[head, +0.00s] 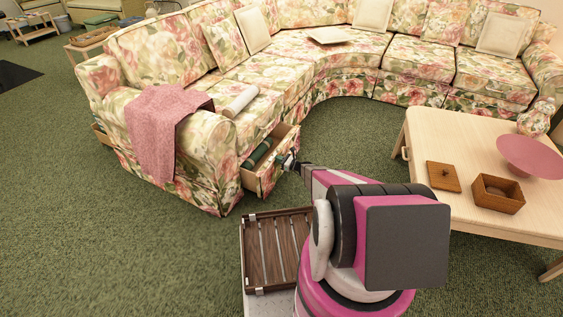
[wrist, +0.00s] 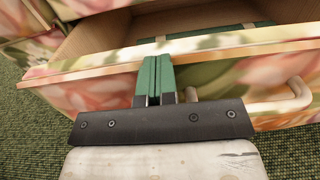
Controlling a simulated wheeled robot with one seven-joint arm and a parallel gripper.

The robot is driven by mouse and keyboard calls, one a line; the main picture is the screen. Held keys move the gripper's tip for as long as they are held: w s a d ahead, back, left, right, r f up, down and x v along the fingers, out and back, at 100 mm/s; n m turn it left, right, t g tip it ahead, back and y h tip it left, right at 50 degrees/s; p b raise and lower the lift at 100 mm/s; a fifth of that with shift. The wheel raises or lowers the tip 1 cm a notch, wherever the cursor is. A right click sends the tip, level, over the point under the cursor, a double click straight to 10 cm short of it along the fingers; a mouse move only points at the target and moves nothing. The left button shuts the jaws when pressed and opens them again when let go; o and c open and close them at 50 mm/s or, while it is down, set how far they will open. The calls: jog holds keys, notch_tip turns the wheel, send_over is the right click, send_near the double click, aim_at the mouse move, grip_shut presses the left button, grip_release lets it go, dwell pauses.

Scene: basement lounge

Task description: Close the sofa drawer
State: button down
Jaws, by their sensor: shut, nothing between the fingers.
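The sofa drawer (head: 262,175) stands open under the near-left end of the floral sofa (head: 200,125). Its floral front faces right, and dark green items (head: 258,153) lie inside. In the wrist view the drawer front (wrist: 80,88) runs across the picture, with a pale curved handle (wrist: 285,103) at the right. My gripper (head: 290,162) is at the drawer front in the head view. In the wrist view its green fingers (wrist: 154,72) are shut together with nothing between them. The fingertips overlap the front's top edge; I cannot tell whether they touch it.
A light wood table (head: 480,215) with a wooden box (head: 497,194), a small lid (head: 443,176) and a pink bowl (head: 530,155) stands at the right. A pink throw (head: 155,130) hangs over the sofa arm. Green carpet (head: 345,140) is clear between sofa and table.

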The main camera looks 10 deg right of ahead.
jog(key=x, duration=1)
jog(key=shift+s+d, duration=0.1)
jog(key=shift+d, duration=0.05)
